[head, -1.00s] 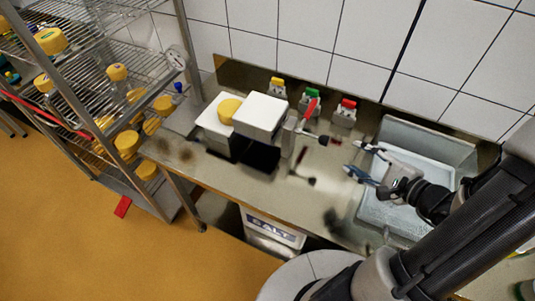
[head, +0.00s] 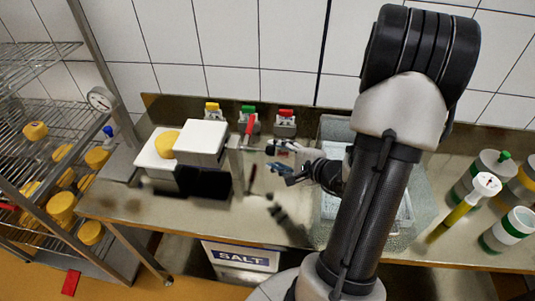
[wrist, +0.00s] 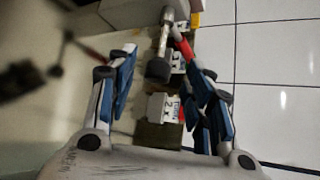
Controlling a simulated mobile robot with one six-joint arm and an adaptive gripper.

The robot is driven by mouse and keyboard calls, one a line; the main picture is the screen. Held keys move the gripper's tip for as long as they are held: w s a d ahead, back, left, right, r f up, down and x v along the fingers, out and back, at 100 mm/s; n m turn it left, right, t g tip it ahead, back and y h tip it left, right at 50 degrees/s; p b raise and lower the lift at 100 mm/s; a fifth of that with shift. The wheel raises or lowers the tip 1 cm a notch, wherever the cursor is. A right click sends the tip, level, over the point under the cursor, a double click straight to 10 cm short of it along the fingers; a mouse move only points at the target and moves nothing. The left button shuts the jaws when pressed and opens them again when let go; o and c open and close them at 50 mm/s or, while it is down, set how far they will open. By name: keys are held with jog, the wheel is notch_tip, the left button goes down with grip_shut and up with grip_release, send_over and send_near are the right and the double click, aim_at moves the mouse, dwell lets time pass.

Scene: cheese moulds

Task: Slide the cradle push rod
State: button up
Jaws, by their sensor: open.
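The push rod (wrist: 166,35) is a thin metal bar with a black knob (wrist: 158,70) on its end. It sticks out from the side of the press-like cradle, whose white block (head: 202,143) stands on the steel counter beside a yellow cheese (head: 167,143). A red lever (head: 249,127) rises near the rod. My gripper (wrist: 160,62) is open, its blue-padded fingers on either side of the knob in the wrist view; I cannot tell if they touch it. In the head view my gripper (head: 274,159) is at the rod's end, which it partly hides.
Small blocks with yellow (head: 212,107), green (head: 248,111) and red (head: 286,114) tops stand along the wall. A sink basin (head: 423,205) lies behind my arm. Containers (head: 508,230) stand at right. A wire rack (head: 40,55) is at left, a salt bin (head: 240,257) below.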

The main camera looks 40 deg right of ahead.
aim_at(269, 152)
jog(key=x, duration=0.5)
jog(key=shift+w+b, duration=0.1)
jog(key=shift+b, duration=0.3)
jog(key=shift+c, duration=0.4)
grip_shut()
